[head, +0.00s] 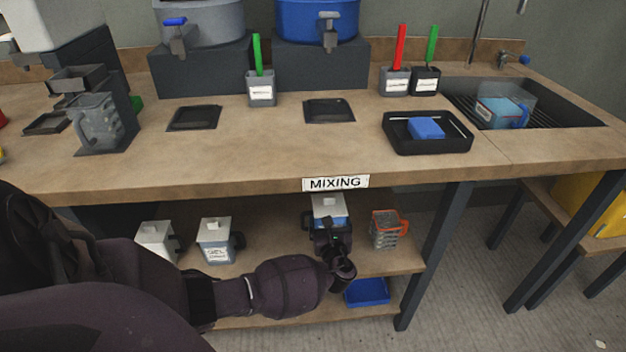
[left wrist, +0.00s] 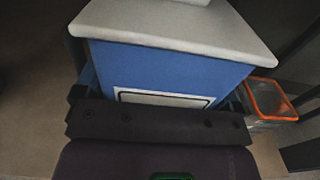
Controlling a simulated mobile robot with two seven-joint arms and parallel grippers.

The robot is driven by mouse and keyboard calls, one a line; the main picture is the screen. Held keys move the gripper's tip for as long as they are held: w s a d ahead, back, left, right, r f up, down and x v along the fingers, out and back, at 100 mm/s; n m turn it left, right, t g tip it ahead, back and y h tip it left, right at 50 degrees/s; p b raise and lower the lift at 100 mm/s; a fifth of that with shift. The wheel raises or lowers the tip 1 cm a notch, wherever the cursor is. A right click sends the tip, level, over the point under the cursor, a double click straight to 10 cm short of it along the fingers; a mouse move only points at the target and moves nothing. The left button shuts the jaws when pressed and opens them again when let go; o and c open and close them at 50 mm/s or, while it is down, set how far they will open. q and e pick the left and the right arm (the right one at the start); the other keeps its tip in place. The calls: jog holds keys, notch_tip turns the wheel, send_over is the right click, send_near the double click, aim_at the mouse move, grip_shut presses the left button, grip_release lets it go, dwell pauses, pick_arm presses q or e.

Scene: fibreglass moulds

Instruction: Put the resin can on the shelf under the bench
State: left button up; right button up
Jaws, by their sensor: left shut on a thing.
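The resin can (head: 328,204) appears as a blue square can with a pale lid and a white label; its wording cannot be read. It is under the bench, over the shelf (head: 285,258), below the MIXING sign. My left gripper (head: 331,231) is shut on it from the front. In the left wrist view the can (left wrist: 170,68) is upright, with the gripper (left wrist: 158,98) against its sides. I cannot tell whether its base touches the shelf, as my gripper hides it. My right gripper is not in view.
On the shelf, two pale-lidded containers (head: 216,240) (head: 157,239) stand left of the can. A clear orange-rimmed jug (head: 385,229) stands close on its right. A blue tray (head: 367,291) lies lower down. The bench top (head: 260,140) edge overhangs the shelf; a dark leg (head: 433,255) stands right.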

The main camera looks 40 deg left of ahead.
pick_arm(q)
notch_tip(320, 180, down, 3)
jog(key=shift+s+f+b, duration=0.1)
jog(key=shift+f+b, duration=0.1)
jog(key=shift+b, duration=0.25)
jog(key=shift+f, duration=0.3)
notch_tip(320, 180, down, 4)
jog(key=shift+r+b, duration=0.1)
jog(key=shift+b, duration=0.95)
jog(key=shift+f, duration=0.4)
jog(key=shift+r, duration=0.3)
jog(key=shift+f, duration=0.1)
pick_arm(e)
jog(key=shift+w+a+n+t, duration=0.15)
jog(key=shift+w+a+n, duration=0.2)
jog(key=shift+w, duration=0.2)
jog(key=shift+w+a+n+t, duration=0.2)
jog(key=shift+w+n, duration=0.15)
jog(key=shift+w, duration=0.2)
pick_arm(q)
jog(key=shift+f, duration=0.1)
jog(key=o, duration=0.9)
jog(key=shift+o, duration=0.3)
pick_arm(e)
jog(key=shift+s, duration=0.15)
